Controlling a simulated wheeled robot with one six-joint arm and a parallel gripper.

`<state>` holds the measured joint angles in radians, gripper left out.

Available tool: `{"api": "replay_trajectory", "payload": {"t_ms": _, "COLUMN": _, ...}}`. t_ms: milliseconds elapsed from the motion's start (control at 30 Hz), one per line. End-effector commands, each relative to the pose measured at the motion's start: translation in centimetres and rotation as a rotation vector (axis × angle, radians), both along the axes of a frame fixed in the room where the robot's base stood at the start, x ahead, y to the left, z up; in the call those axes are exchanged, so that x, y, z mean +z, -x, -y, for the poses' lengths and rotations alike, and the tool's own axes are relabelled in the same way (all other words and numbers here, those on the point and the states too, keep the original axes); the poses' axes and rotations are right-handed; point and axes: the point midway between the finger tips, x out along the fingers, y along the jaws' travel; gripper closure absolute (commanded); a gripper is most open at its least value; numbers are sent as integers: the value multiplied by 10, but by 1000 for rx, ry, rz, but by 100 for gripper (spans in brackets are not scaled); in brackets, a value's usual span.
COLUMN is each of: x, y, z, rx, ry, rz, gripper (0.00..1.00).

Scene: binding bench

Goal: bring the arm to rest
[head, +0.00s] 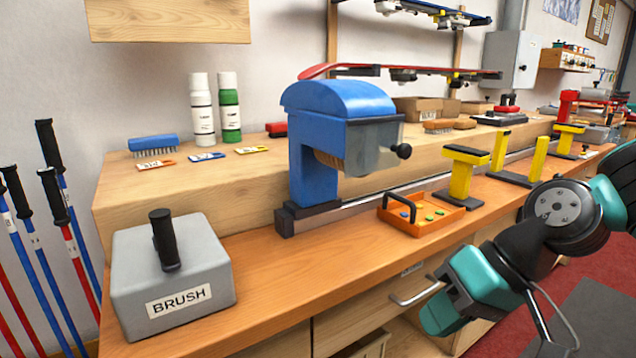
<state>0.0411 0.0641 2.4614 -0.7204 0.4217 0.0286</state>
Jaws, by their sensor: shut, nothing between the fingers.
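My arm shows at the right, with a grey round joint and teal and black links, bent in front of the bench. Its lowest visible teal part hangs beside the drawer fronts. The wooden bench (290,277) runs from lower left to upper right behind the arm.
A grey box marked BRUSH (172,280) stands at the near left end. A blue machine (340,130), an orange tray (428,212) and yellow supports (462,172) stand along the bench. Poles (60,215) lean at left. Red floor (590,247) shows at right.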

Motion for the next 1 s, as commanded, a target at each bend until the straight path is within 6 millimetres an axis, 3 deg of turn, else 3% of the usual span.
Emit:
{"api": "replay_trajectory", "payload": {"t_ms": 100, "x": 14, "y": 42, "z": -8, "rx": 131, "ry": 116, "rz": 30, "gripper": 100}}
{"api": "replay_trajectory", "payload": {"t_ms": 367, "x": 30, "y": 110, "z": 0, "rx": 310, "ry": 301, "rz": 74, "gripper": 100}}
{"api": "replay_trajectory", "payload": {"t_ms": 400, "x": 50, "y": 106, "z": 0, "rx": 299, "ry": 296, "rz": 66, "gripper": 100}}
{"api": "replay_trajectory", "payload": {"t_ms": 667, "x": 114, "y": 105, "z": 0, "rx": 295, "ry": 293, "rz": 63, "gripper": 100}}
{"api": "replay_trajectory", "payload": {"t_ms": 1000, "x": 226, "y": 104, "z": 0, "rx": 295, "ry": 291, "rz": 63, "gripper": 100}}
